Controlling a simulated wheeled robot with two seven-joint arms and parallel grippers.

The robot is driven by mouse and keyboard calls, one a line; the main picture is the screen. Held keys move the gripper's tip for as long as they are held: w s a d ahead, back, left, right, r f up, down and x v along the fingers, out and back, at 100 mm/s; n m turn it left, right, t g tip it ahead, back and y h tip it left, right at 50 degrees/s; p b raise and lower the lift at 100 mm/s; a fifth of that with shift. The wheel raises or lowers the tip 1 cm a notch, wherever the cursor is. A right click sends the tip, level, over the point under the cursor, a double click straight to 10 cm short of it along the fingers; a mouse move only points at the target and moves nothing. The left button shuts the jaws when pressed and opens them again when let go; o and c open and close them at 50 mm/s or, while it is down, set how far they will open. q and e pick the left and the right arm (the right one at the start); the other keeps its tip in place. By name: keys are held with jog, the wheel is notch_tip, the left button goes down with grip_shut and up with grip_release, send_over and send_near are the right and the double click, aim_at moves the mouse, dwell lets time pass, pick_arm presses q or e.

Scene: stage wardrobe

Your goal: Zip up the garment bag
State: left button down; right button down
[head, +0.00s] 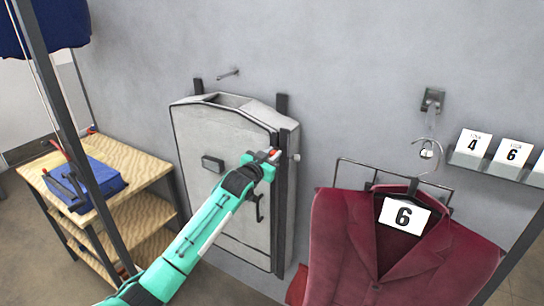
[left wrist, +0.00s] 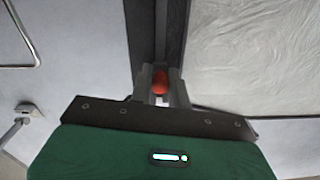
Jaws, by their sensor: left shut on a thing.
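The pale grey garment bag (head: 222,150) hangs upright against the wall, with dark edging and a small dark plate on its front. Its top looks open. A dark vertical strip (head: 281,215) runs along its right side; it also shows in the left wrist view (left wrist: 173,30). My left gripper (head: 271,157) is at the upper part of this strip. In the left wrist view its jaws (left wrist: 160,88) are shut on a red pull (left wrist: 160,80). The zip's teeth are too small to make out. My right gripper is not in view.
A maroon jacket (head: 340,240) with a "6" tag hangs at the right. A wooden shelf unit (head: 125,165) with a blue folded thing (head: 95,182) stands at the left. Numbered cards (head: 513,152) sit on the wall at the right. Dark rack posts cross both sides.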

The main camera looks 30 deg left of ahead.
pick_arm(q)
jog(key=c, duration=1.4)
grip_release()
jog(key=shift+a+r, duration=0.1)
jog(key=shift+r, duration=0.2)
jog(key=shift+o, duration=0.3)
jog(key=shift+f, duration=0.2)
jog(key=shift+s, duration=0.3)
jog(key=s+b, duration=0.5)
jog(key=s, duration=0.8)
jog(key=shift+a, duration=0.45)
